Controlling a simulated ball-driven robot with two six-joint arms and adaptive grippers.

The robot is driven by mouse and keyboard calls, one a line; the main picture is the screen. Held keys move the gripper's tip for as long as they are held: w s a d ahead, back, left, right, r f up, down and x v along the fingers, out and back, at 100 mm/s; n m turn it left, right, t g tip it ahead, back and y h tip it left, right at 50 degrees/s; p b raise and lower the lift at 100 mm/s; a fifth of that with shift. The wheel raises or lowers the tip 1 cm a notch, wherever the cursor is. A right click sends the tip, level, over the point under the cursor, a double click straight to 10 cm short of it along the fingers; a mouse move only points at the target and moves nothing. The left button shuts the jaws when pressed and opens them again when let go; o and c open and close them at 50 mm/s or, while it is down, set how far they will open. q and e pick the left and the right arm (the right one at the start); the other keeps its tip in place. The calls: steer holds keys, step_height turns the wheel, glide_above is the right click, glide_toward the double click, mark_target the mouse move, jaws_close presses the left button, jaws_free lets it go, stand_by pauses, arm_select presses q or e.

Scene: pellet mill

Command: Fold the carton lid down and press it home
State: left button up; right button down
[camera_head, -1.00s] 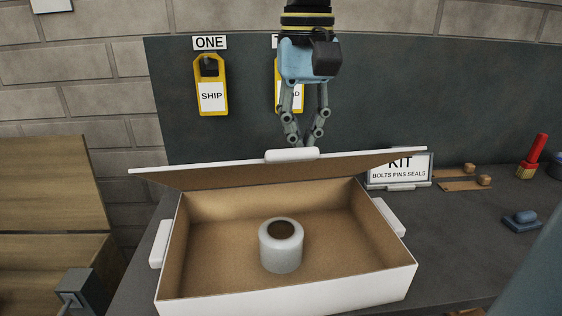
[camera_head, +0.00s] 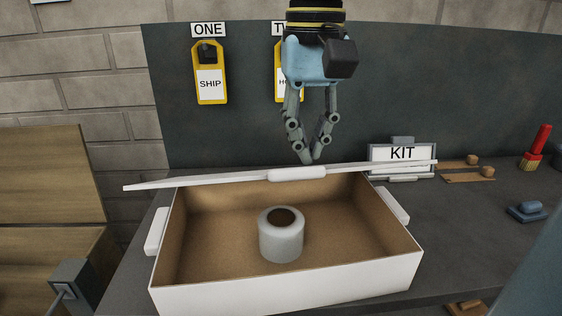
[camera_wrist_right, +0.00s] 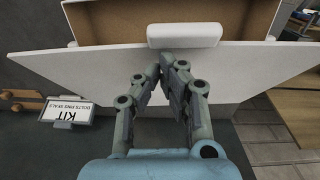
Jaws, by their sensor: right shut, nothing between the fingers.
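The white carton (camera_head: 285,288) stands open on the bench, with brown inner walls. A white roll with a dark core (camera_head: 281,236) stands upright inside it. The carton lid (camera_head: 220,180) is part-way folded at the back and shows nearly edge-on, with a white tab (camera_head: 297,174) at its middle. My right gripper (camera_head: 311,160) is shut and empty, pointing down just behind the lid by the tab. In the right wrist view my fingertips (camera_wrist_right: 158,68) are at the lid's white outer face (camera_wrist_right: 95,68), below the tab (camera_wrist_right: 184,35); contact is not certain. My left gripper is out of view.
A KIT sign (camera_head: 402,157) stands behind the carton's right corner. Yellow tags (camera_head: 210,80) hang on the dark back panel.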

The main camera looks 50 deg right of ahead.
mark_target(312, 178)
steer(key=shift+s+a+f+b, duration=0.25)
steer(key=shift+f+b, duration=0.5)
steer(key=shift+b, duration=0.05)
steer(key=shift+s+a+f+b, duration=0.2)
steer(key=shift+s+f+b, duration=0.05)
steer(key=shift+f+b, duration=0.55)
steer(key=shift+s+a+f+b, duration=0.25)
steer(key=shift+f+b, duration=0.45)
steer(key=shift+b, duration=0.15)
steer(key=shift+s+f+p, duration=0.1)
steer(key=shift+p, duration=0.6)
steer(key=f, duration=0.1)
steer(key=s+a+f+p, duration=0.1)
steer(key=f, duration=0.1)
steer(key=a+f, duration=0.1)
steer(key=f, duration=0.1)
steer(key=shift+s+f+p, duration=0.1)
steer(key=shift+s+p, duration=0.25)
steer(key=shift+s, duration=0.05)
